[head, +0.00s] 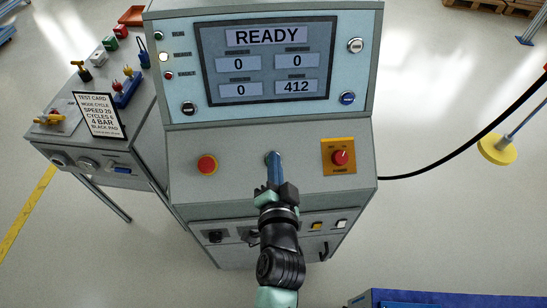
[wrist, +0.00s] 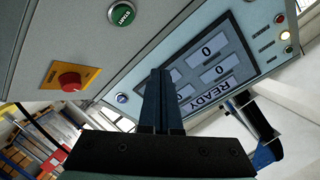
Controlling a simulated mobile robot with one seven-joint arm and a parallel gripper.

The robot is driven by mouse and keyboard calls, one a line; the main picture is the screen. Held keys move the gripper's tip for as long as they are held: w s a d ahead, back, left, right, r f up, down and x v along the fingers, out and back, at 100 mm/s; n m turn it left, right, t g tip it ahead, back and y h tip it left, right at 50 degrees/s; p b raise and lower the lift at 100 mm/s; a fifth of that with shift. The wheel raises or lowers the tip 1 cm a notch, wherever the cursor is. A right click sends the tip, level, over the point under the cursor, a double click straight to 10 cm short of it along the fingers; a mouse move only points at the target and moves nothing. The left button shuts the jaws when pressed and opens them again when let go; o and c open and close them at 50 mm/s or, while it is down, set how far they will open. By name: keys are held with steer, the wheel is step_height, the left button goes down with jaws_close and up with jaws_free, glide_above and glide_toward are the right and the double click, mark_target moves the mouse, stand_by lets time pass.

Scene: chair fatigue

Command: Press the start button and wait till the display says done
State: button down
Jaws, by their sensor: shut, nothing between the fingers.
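The control console (head: 225,140) stands ahead with a tilted display (head: 265,62). The display reads READY, with three boxes at 0 and one at 412; it also shows upside down in the wrist view (wrist: 205,75). The green START button (wrist: 122,13) is at the top of the wrist view. In the head view I cannot see it; my gripper covers the middle of the lower panel. My gripper (head: 273,155) is shut and empty, its fingers pointing at the panel between the red button and the power knob. Its closed fingers also show in the wrist view (wrist: 161,73), apart from the START button.
A red mushroom button (head: 207,165) is left of my gripper, and a red power knob (head: 340,157) on a yellow plate is right. A test card (head: 100,115) stands on the side bench. A black cable (head: 450,160) runs off to the right.

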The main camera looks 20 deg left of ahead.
steer(key=w+f+b, duration=0.1)
steer(key=f+b, duration=0.1)
steer(key=w+a+f+b, duration=0.1)
steer(key=f, duration=0.1)
steer(key=w+f+b, duration=0.1)
steer(key=f+b, duration=0.1)
steer(key=shift+w+a+f+b, duration=0.1)
steer(key=shift+w+a+b, duration=0.05)
steer(key=shift+a+b, duration=0.2)
steer(key=shift+w+a+f+b, duration=0.25)
steer(key=shift+w+f+b, duration=0.2)
steer(key=shift+f+b, duration=0.1)
stand_by(1.4)
steer(key=shift+w+a+f+b, duration=0.1)
steer(key=shift+w+f+b, duration=0.1)
steer(key=shift+f+b, duration=0.15)
